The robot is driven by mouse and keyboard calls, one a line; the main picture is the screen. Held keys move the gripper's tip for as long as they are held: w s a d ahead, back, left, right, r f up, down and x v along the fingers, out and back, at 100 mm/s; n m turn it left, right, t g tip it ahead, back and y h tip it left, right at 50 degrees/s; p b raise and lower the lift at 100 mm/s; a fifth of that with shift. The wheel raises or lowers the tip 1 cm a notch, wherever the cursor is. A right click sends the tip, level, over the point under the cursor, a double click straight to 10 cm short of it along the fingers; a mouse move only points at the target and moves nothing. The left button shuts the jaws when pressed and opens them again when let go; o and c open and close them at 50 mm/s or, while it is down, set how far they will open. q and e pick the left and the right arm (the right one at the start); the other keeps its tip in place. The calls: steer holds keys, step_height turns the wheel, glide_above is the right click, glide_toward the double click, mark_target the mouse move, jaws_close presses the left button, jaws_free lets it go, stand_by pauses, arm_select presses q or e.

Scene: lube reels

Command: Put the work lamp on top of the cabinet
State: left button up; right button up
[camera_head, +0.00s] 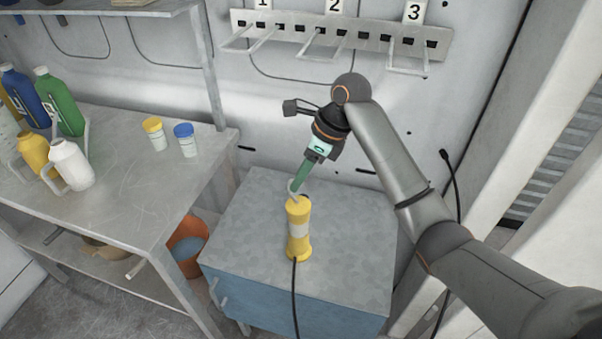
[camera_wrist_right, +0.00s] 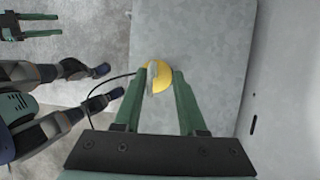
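The work lamp (camera_head: 299,234), a yellow cylinder with a grey band and a pale hook on top, stands upright on the grey top of the blue cabinet (camera_head: 345,264). A black cable runs from its foot over the front edge. My right gripper (camera_head: 295,187) points down at the hook. In the right wrist view, its green fingers (camera_wrist_right: 160,82) are apart, one on each side of the lamp's yellow top (camera_wrist_right: 159,84) and grey hook. They look open; contact is not clear. My left gripper (camera_wrist_right: 42,27) shows at the wrist view's upper left, its fingers apart, away from the lamp.
A metal workbench (camera_head: 125,190) at left holds several bottles and two small jars. An orange bucket (camera_head: 188,250) stands between bench and cabinet. A numbered hook rail (camera_head: 345,36) is on the wall behind. The cabinet top around the lamp is clear.

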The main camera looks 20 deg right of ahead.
steer(key=shift+r, duration=0.1)
steer(key=v, duration=1.2)
